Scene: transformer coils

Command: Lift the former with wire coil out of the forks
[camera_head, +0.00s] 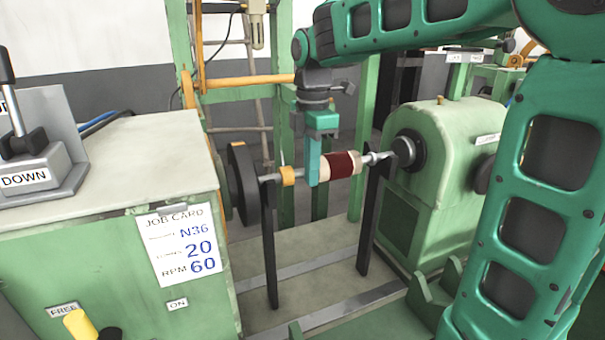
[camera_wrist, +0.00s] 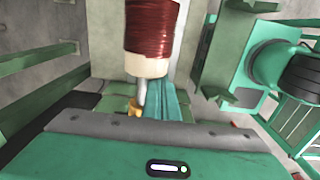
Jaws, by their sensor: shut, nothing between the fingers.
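The former with wire coil (camera_head: 341,164) has a dark red winding between cream ends. It sits on a grey shaft that spans two upright black forks, the left fork (camera_head: 269,245) and the right fork (camera_head: 372,220). My gripper (camera_head: 312,178) points down at the left end of the former, its fingers together and holding nothing. The fingers overlap the shaft in the head view; whether they touch it is unclear. In the wrist view the red coil (camera_wrist: 152,30) is at the top centre, with my fingers (camera_wrist: 166,102) just below it beside the shaft.
An orange collar (camera_head: 288,176) is on the shaft near the left fork. A black disc (camera_head: 243,184) stands left of it, by the green cabinet with a job card (camera_head: 182,245). A green machine (camera_head: 440,165) with a black chuck (camera_head: 408,152) stands at the right. Green frame posts stand behind.

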